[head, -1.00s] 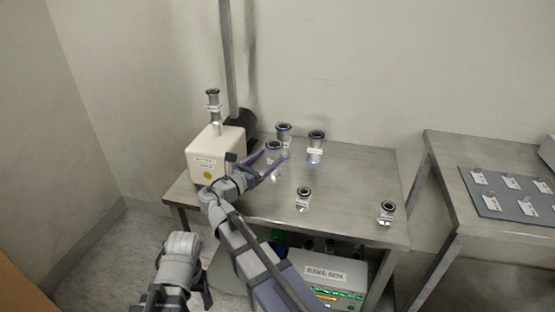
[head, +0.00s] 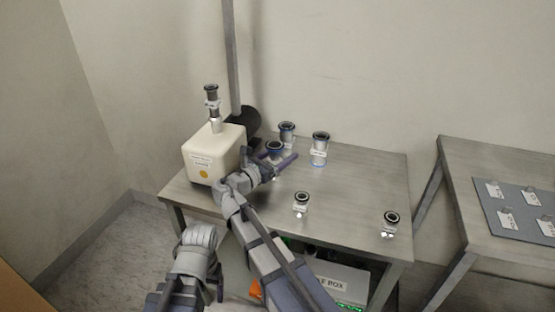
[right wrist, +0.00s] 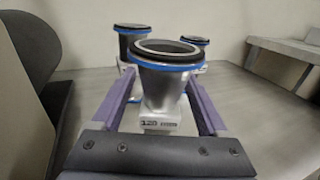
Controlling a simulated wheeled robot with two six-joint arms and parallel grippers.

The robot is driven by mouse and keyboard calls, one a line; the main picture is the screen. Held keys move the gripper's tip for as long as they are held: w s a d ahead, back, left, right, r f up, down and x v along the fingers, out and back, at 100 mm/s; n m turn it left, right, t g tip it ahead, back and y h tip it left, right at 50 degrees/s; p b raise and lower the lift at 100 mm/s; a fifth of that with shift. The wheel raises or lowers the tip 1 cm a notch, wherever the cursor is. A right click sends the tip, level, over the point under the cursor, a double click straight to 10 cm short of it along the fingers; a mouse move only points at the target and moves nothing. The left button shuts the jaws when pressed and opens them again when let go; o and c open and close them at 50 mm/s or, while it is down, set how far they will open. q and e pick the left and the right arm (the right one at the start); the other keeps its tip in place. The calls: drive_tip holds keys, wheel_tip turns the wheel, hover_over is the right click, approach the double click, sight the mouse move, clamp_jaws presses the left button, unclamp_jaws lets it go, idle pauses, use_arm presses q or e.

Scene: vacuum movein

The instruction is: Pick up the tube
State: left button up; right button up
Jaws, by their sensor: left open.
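A short metal tube (head: 274,147) with a dark top flange and blue ring stands on the metal table (head: 350,185), close to my right gripper (head: 276,164). In the right wrist view this tube (right wrist: 162,85) is upright between the two purple fingers of my right gripper (right wrist: 157,105). The fingers are apart, with a gap visible beside the tube, so the gripper looks open. A label shows at the tube's lower front. My left gripper (head: 214,284) is low at the front left, off the table and empty; its fingers are mostly hidden.
Two taller tubes (head: 287,132) (head: 320,149) stand behind and to the right. Two small flanged pieces (head: 301,202) (head: 390,222) are nearer the front. A white pump box (head: 213,155) with a fitting on top is at the left. A second table (head: 500,170) is right.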

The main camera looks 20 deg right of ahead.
clamp_jaws()
idle(0.4)
